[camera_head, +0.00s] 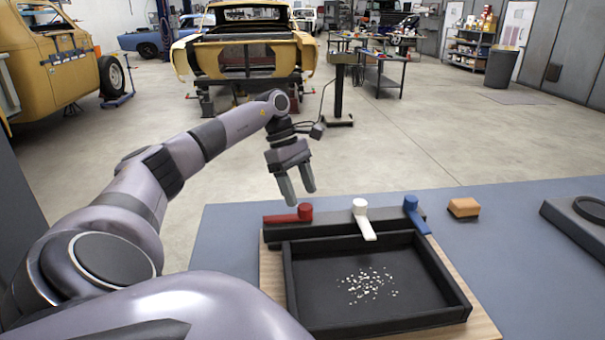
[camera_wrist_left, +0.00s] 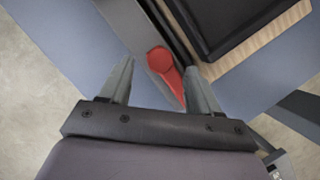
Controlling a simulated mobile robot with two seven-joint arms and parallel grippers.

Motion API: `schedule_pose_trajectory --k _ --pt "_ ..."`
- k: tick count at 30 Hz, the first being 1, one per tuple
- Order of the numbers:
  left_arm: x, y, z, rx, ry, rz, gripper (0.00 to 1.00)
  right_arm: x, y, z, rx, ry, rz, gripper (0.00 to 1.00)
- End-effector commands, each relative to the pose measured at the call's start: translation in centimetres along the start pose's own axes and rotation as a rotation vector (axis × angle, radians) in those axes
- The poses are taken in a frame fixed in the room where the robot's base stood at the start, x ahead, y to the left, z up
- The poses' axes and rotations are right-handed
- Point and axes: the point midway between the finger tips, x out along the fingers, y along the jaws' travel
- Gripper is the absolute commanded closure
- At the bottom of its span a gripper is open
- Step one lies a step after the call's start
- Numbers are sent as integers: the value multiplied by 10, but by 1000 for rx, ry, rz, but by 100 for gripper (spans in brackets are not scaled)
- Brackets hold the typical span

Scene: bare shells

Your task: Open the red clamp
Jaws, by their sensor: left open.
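The red clamp (camera_head: 290,215) is a lever with a round knob, at the left end of the dark bar behind the black tray. Its arm points left in the head view, unlike the white and blue levers, which point toward the front. My left gripper (camera_head: 297,196) is open and points down above the red clamp. In the left wrist view, the red clamp (camera_wrist_left: 164,68) shows between the two fingers (camera_wrist_left: 160,88), nearer the right finger. I cannot tell whether that finger touches it. My right gripper is not in view.
A white lever (camera_head: 362,219) and a blue lever (camera_head: 415,212) sit on the same bar. The black tray (camera_head: 455,314) holds small pale bits and stands on a wooden board (camera_head: 273,275). An orange-brown block (camera_head: 463,208) and a dark grey object (camera_head: 580,222) lie to the right on the blue-grey table (camera_head: 510,260).

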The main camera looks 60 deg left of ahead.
Motion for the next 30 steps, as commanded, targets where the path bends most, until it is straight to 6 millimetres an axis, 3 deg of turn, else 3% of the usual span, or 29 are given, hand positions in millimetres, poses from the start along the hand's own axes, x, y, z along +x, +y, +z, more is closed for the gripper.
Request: schedule_pose_trajectory --k 3,9,30 --pt "-19 1 0 1 -2 5 38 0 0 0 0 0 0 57" --pt "-37 0 0 1 -1 3 38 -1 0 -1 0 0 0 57" --pt "-40 0 0 0 1 0 38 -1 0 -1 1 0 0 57"
